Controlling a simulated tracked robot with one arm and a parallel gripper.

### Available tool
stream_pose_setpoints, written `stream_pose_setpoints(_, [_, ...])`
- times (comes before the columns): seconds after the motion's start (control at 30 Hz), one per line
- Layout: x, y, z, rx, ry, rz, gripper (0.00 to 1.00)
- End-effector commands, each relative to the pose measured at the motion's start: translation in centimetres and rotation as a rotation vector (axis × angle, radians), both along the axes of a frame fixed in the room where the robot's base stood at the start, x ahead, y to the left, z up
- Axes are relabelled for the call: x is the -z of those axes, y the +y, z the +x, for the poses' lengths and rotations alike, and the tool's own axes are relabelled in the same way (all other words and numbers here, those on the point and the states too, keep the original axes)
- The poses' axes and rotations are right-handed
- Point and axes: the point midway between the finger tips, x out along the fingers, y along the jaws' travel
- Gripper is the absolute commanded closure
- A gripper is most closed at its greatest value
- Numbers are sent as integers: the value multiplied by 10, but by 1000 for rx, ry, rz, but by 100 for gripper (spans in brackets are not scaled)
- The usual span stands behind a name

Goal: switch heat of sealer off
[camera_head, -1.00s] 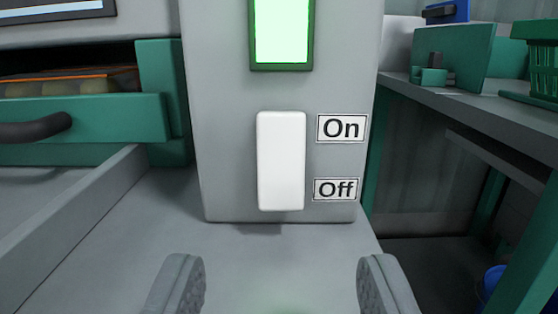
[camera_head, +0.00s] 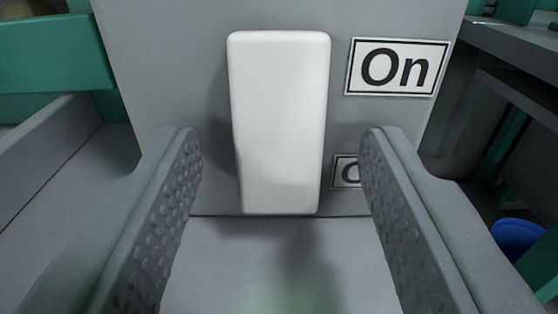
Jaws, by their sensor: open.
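The white rocker switch (camera_head: 279,120) is on the front of the grey sealer housing (camera_head: 165,60), upright in the middle of the view. The "On" label (camera_head: 397,67) is to the right of its upper part. The "Off" label (camera_head: 347,171) is to the right of its lower part and is mostly hidden by my right finger. My gripper (camera_head: 281,145) is open and empty. Its two fingers stand apart, left and right of the switch's lower half, in front of the housing. I cannot tell whether they touch the housing. The green lamp is out of view now.
A flat grey surface (camera_head: 270,260) lies below the switch. A green sealer part (camera_head: 50,55) is at the upper left, with a grey ledge (camera_head: 45,130) below it. At the right are a grey bench and a blue bucket (camera_head: 518,236) low down.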

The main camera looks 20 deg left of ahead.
Motion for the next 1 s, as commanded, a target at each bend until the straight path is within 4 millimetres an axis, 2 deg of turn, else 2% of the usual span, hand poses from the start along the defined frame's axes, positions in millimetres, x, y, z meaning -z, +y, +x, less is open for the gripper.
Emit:
stream_pose_setpoints(0.07, [0, 0, 0, 0, 0, 0, 53])
stream_pose_setpoints(0.1, [0, 0, 0, 0, 0, 0, 58])
stream_pose_setpoints(0.23, [0, 0, 0, 0, 0, 0, 94])
stream_pose_setpoints(0.27, [0, 0, 0, 0, 0, 0, 98])
stream_pose_setpoints(1.0, [4, -1, 0, 2, -116, 40, 97])
